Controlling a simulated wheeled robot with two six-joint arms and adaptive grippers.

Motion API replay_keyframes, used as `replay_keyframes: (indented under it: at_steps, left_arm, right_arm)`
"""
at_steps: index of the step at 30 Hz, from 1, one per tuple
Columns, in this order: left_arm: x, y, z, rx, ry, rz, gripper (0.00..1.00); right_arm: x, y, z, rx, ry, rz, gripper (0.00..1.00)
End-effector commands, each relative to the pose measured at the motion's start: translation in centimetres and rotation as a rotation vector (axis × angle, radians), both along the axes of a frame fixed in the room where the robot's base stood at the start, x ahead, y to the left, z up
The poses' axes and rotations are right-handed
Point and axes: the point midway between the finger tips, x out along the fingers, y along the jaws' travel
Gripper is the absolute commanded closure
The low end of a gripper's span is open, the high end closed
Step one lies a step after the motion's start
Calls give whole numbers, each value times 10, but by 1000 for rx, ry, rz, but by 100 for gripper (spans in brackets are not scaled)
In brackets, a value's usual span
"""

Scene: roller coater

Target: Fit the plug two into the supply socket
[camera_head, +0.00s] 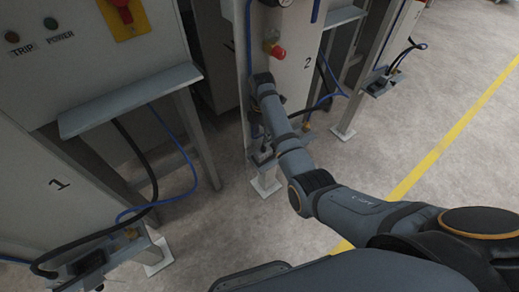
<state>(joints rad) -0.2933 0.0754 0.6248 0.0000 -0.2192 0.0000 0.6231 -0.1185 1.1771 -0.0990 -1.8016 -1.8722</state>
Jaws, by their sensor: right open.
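My right arm reaches in from the lower right to the station marked 2 (308,62). My right gripper (263,147) is at the low bracket of that station, small and partly covered by my own wrist links. Its jaws are open, with nothing visibly held. A black cable and a blue hose (338,91) run down beside the station's right side towards the bracket. Plug two and the supply socket are not clearly visible; my arm and gripper cover much of that area, and I cannot tell whether they touch. My left gripper is not in view.
Station 1 (62,185) stands at left with a grey shelf (130,98), a black cable and a low bracket. Another station's bracket (376,82) holds dark cables at the upper right. The floor at right is clear, crossed by a yellow line (435,150).

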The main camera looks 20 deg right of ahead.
Motion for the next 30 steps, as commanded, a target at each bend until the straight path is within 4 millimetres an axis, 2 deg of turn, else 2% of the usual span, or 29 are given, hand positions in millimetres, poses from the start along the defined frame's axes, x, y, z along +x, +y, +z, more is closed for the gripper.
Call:
replay_keyframes:
  at_steps: [3,7,12,18,25,30]
  left_arm:
    - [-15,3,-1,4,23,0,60]
    - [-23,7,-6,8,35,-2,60]
    - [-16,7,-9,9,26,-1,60]
    - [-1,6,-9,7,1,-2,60]
    - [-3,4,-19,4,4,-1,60]
    - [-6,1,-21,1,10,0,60]
  right_arm:
    - [0,0,-2,0,2,4,51]
    - [-1,0,-26,-1,5,3,51]
    - [-1,-1,-49,0,2,2,51]
    - [-1,-1,-56,0,2,1,51]
    - [-2,-7,-96,0,3,1,51]
    - [-2,-7,-105,1,1,0,51]
